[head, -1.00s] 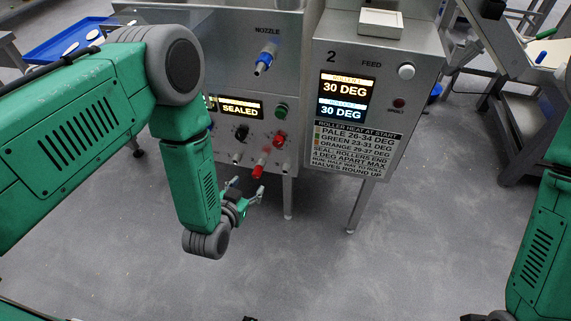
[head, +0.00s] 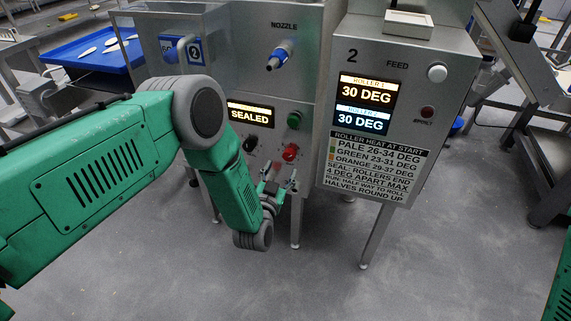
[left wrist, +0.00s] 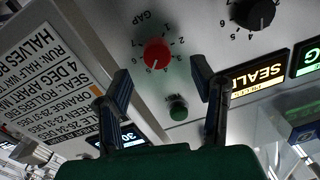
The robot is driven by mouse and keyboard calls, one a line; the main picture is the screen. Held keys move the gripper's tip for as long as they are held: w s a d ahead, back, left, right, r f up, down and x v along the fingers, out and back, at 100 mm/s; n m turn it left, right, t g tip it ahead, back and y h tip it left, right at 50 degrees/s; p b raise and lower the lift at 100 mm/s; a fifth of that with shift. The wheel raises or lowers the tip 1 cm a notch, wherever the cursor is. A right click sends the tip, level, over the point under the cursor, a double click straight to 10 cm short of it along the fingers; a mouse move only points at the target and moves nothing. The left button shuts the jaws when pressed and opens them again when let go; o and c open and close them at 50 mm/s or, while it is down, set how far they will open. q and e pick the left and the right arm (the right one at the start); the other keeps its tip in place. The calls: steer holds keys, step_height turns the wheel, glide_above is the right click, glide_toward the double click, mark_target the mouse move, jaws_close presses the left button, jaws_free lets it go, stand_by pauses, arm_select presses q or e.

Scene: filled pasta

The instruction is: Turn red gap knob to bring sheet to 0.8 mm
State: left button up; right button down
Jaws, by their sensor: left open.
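The red gap knob (head: 290,152) is on the front panel of the steel machine, below a green button. In the left wrist view the red knob (left wrist: 157,53) sits beside the word GAP and a ring of numbers. Its exact setting is hard to read. My left gripper (head: 280,184) is open and empty, just below the knob in the head view. In the left wrist view its two fingers (left wrist: 161,78) stand apart on either side of the line to the knob, without visible contact. No pasta sheet can be made out. My right gripper is out of view.
A black knob (head: 251,142) and a display reading SEALED (head: 250,114) are close by on the panel. A green button (left wrist: 178,108) shows between the fingers in the left wrist view. The roller panel (head: 365,93) reads 30 DEG twice. A blue tray (head: 88,52) stands at back left.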

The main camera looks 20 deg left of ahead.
mark_target(288, 158)
arm_select(q)
steer(key=w, duration=0.2)
steer(key=w+d+b, duration=0.1)
steer(key=w, duration=0.1)
steer(key=shift+w, duration=0.3)
steer(key=shift+w+a, duration=0.2)
steer(key=shift+a, duration=0.2)
steer(key=c, duration=1.1)
steer(key=shift+d, duration=0.2)
steer(key=shift+c, duration=0.2)
